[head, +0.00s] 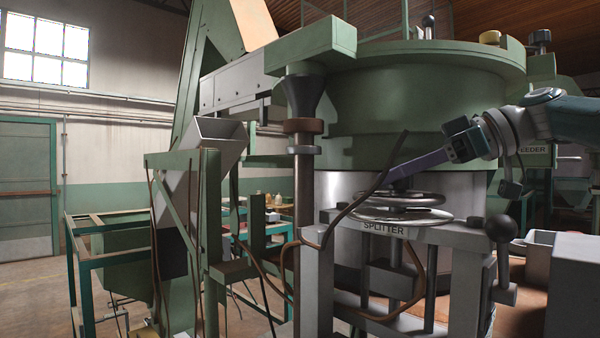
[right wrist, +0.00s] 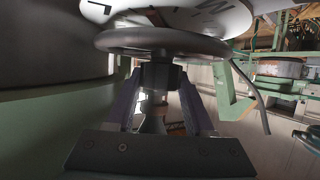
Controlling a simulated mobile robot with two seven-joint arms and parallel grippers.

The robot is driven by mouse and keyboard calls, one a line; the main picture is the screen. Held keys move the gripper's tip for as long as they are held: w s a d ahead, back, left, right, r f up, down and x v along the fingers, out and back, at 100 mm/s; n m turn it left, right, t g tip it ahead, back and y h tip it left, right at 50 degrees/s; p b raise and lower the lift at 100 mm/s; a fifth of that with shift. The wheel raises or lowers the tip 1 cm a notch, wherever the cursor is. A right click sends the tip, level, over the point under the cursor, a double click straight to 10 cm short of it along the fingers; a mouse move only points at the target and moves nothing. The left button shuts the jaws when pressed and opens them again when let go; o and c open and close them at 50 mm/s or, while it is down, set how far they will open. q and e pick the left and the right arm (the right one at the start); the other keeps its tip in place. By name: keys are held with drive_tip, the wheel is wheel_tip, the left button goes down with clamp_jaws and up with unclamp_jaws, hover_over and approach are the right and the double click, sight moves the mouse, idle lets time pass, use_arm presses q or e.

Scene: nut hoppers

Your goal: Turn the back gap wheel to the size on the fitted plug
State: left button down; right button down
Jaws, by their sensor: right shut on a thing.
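A grey handwheel (head: 388,199) lies flat above a pale dial disc (head: 376,214) on the stand labelled SPLITTER. In the right wrist view the wheel's dark rim (right wrist: 165,41) is close, with the dial (right wrist: 205,17) and its black marks beyond it, partly cut off. My right gripper (head: 397,180) comes in from the right. Its purple fingers are shut on the dark hub (right wrist: 160,75) of the wheel, one on each side. I cannot tell from these views whether this is the back gap wheel. I cannot make out a fitted plug or its size. My left gripper is out of view.
A large green bowl (head: 430,85) on a silver drum stands right behind the wheel. A ball-ended lever (head: 501,229) stands at the stand's right. A dark rod (head: 368,188) slants past the wheel's left side. A green frame (head: 208,230) stands farther left.

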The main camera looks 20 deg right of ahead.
sight(428, 194)
drive_tip(key=shift+f, duration=0.1)
drive_tip(key=shift+c, duration=1.4)
unclamp_jaws()
drive_tip(key=shift+d, duration=0.1)
drive_tip(key=b+v, duration=0.2)
drive_tip(key=v, duration=0.2)
drive_tip(key=shift+s+d, duration=0.15)
drive_tip(key=v, duration=0.4)
drive_tip(key=shift+s+r, duration=0.1)
drive_tip(key=shift+r, duration=0.2)
drive_tip(key=shift+s+d+r, duration=0.15)
drive_tip(key=shift+s+d, duration=0.2)
